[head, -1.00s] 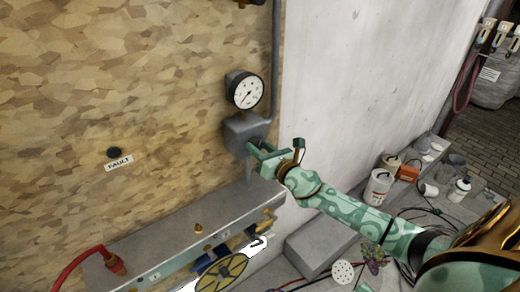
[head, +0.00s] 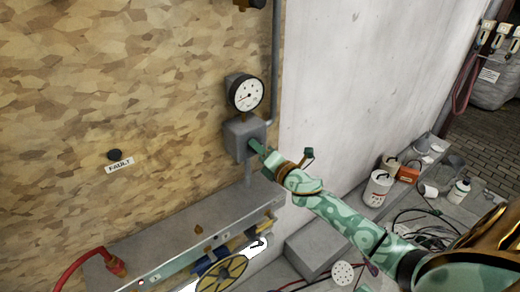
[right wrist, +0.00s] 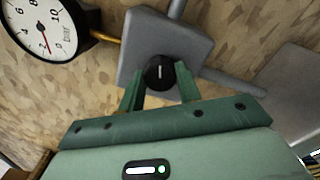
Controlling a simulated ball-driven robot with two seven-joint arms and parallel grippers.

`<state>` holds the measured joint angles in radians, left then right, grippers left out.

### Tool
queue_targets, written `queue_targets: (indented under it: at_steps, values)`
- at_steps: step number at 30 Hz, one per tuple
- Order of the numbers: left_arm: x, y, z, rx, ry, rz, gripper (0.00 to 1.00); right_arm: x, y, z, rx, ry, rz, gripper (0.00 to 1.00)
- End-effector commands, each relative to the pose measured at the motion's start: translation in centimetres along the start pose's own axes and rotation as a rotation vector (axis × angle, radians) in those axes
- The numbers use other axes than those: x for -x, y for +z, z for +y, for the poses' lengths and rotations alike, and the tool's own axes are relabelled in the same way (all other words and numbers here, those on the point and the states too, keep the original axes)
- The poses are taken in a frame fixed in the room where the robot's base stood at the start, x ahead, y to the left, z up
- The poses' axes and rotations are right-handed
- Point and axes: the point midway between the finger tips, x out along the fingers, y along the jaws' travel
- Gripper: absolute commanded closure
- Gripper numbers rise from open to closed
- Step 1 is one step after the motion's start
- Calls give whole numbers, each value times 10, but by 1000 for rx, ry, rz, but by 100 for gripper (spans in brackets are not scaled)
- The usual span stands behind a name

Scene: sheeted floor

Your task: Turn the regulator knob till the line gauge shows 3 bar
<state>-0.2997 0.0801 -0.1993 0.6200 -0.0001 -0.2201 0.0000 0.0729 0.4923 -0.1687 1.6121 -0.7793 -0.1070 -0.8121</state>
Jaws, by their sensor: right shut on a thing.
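The regulator is a grey box (head: 236,139) on the board's right edge. Its round black knob (right wrist: 160,73) has a white mark that stands nearly upright in the right wrist view. My right gripper (head: 257,146) is shut on the knob, one green finger on each side in the right wrist view (right wrist: 159,86); it hides the knob in the head view. The line gauge (head: 246,93) is white with a black rim, above the box, and also shows in the right wrist view (right wrist: 38,28). Its red needle points low on the scale; its exact reading is unclear. My left gripper is out of view.
A grey ledge (head: 180,237) runs below the regulator, with a red hose (head: 75,262) and a yellow handwheel (head: 222,274). A FAULT label (head: 120,165) is on the board. Buckets and bottles stand along the wall at right. Board space around the regulator is clear.

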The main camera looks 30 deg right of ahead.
Motion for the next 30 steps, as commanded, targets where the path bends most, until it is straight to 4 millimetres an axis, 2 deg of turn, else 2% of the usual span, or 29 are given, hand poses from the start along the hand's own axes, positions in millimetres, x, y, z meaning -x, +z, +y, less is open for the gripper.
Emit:
queue_targets:
  at_steps: [20, 21, 23, 30]
  values:
    - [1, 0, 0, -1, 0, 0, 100, 0, 2, 0, -59, 0, -3, 89]
    - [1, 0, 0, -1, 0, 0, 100, 0, 2, 0, -59, 0, -3, 58]
    - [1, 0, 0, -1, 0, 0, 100, 0, 1, 0, -59, 0, -3, 45]
    - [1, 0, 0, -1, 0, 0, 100, 0, 1, 0, -59, 0, -1, 45]
